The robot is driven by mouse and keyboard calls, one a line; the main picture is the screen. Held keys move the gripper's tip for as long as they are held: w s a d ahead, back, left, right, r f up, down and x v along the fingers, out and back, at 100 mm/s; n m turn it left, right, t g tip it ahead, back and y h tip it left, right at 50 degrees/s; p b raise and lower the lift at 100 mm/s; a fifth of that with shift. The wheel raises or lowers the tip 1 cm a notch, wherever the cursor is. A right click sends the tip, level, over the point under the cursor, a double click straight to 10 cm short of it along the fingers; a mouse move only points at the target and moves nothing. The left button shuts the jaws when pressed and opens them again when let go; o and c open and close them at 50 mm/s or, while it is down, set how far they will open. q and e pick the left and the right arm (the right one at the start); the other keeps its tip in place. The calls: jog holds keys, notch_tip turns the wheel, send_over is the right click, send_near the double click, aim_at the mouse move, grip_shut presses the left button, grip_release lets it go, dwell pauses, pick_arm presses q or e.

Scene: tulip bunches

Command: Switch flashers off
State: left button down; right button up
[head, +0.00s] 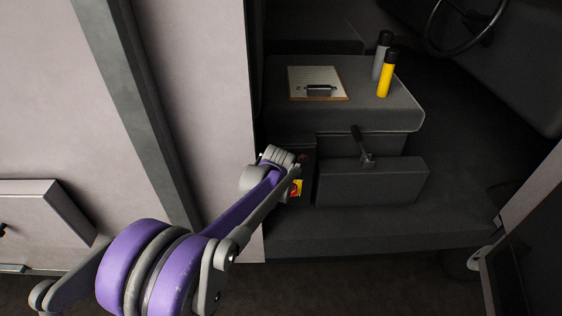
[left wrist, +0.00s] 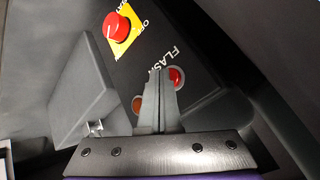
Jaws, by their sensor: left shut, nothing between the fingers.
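The dark control panel (head: 307,180) stands upright at the left edge of the cab opening. In the left wrist view, the panel (left wrist: 200,50) bears white lettering that reads "FLASH". A red round button (left wrist: 177,77) and an orange-red round one (left wrist: 137,104) sit beside the lettering, both partly covered by my fingers. My left gripper (left wrist: 154,75) is shut and empty, its fingertips over the panel between the two buttons; I cannot tell whether they touch it. In the head view my left gripper (head: 297,160) is at the panel's upper part. My right gripper is not in view.
A red knob on a yellow plate (left wrist: 117,27) is on the same panel. A dark box with a lever (head: 372,182) is beside it. A clipboard (head: 317,83), a yellow bottle (head: 387,75) and a grey bottle (head: 381,58) are on the seat (head: 400,112). A pale wall (head: 205,90) is left.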

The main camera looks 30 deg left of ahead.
pick_arm(q)
jog(key=shift+s+d, duration=0.35)
jog(key=shift+s, duration=0.2)
jog(key=shift+s+d, duration=0.45)
jog(key=shift+s, duration=0.25)
jog(key=shift+s+d, duration=0.4)
jog(key=shift+s, duration=0.35)
jog(key=shift+s+d, duration=0.45)
jog(key=shift+s, duration=0.25)
jog(key=s+d+r+g+h+p, duration=0.1)
jog(key=s+d, duration=0.3)
jog(key=s, duration=0.5)
jog(key=s+d+r+n+h+p, duration=0.1)
jog(key=s+d+p, duration=0.2)
jog(key=s, duration=0.6)
jog(key=s+d+r+n+g+h+p, duration=0.1)
jog(key=s+d+p, duration=0.1)
jog(key=s+d, duration=0.4)
jog(key=s, duration=0.3)
jog(key=shift+d+r+g+h+p, duration=0.3)
jog(key=shift+d+r+h+p, duration=0.05)
jog(key=shift+d+r+h, duration=0.05)
